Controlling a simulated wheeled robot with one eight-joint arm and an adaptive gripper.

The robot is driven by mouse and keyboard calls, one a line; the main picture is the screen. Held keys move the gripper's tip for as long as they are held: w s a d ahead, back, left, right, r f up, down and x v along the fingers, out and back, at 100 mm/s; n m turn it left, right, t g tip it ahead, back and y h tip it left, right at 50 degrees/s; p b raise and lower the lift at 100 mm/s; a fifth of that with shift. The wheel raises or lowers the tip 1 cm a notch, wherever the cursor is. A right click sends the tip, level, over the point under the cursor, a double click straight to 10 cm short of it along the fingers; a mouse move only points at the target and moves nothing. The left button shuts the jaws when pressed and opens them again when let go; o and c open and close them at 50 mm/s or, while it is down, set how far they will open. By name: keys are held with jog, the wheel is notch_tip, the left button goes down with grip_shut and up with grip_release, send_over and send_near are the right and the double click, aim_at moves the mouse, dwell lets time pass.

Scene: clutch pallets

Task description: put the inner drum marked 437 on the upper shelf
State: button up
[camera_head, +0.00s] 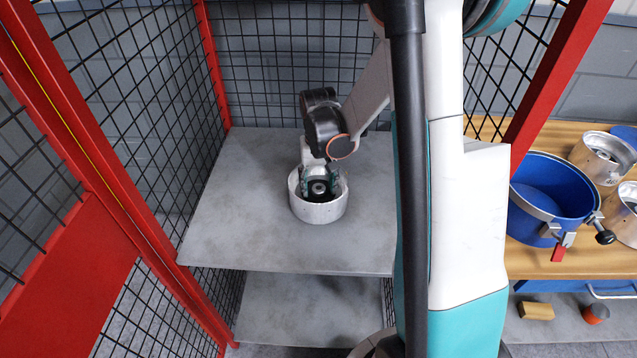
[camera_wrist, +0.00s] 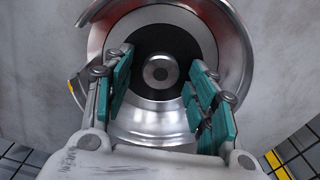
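A silvery, round, open-topped drum (camera_head: 318,211) stands upright on the grey upper shelf (camera_head: 240,215) of the red-framed cage. No number is legible on it. My gripper (camera_head: 319,180) reaches down from above at the drum's open top. In the wrist view, the drum (camera_wrist: 240,45) shows a dark inside with a round grey hub and a red patch on its left rim. The teal-padded fingers of my gripper (camera_wrist: 160,78) stand apart, with nothing visibly clamped between them. The drum's near side is partly hidden by my gripper in the wrist view.
Black mesh walls and red posts (camera_head: 215,65) close in the shelf. A lower shelf (camera_head: 290,310) lies below. The upper shelf is bare left of the drum. At right, a wooden bench (camera_head: 535,262) holds a blue tub (camera_head: 545,235) and metal drums (camera_head: 600,155).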

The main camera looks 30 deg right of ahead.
aim_at(319, 187)
jog(key=shift+r, duration=0.1)
notch_tip(319, 187, up, 12)
jog(key=p, duration=0.4)
dwell(0.3)
